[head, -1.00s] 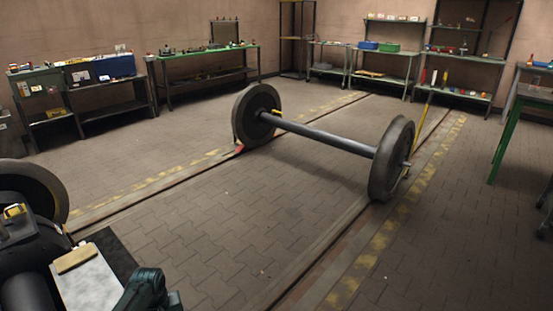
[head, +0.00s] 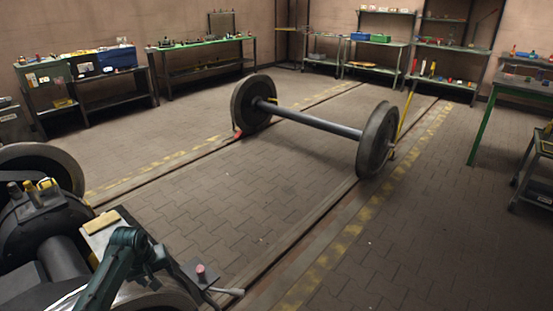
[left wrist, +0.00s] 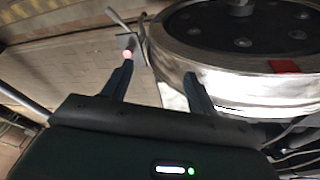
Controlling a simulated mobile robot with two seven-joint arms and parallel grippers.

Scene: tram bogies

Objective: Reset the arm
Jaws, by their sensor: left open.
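My left gripper (left wrist: 159,70) shows in the left wrist view with its two dark fingers apart and nothing between their tips. Its dark green arm (head: 125,262) reaches in at the lower left of the head view. A pink-red knob (head: 201,270) on a dark plate with a metal lever stands close to the arm's right. The knob also shows just beyond the left fingertip in the wrist view (left wrist: 127,53). A large metal wheel (left wrist: 165,52) with a bolted dark face fills the upper right there. My right gripper is in neither view.
A wheelset (head: 318,122) stands on the floor rails mid-room. A dark bogie part (head: 35,212) and wheel crowd the lower left. Workbenches (head: 203,42) and shelves line the back walls; a green-legged table (head: 481,130) stands right. The paved floor (head: 400,240) at lower right is clear.

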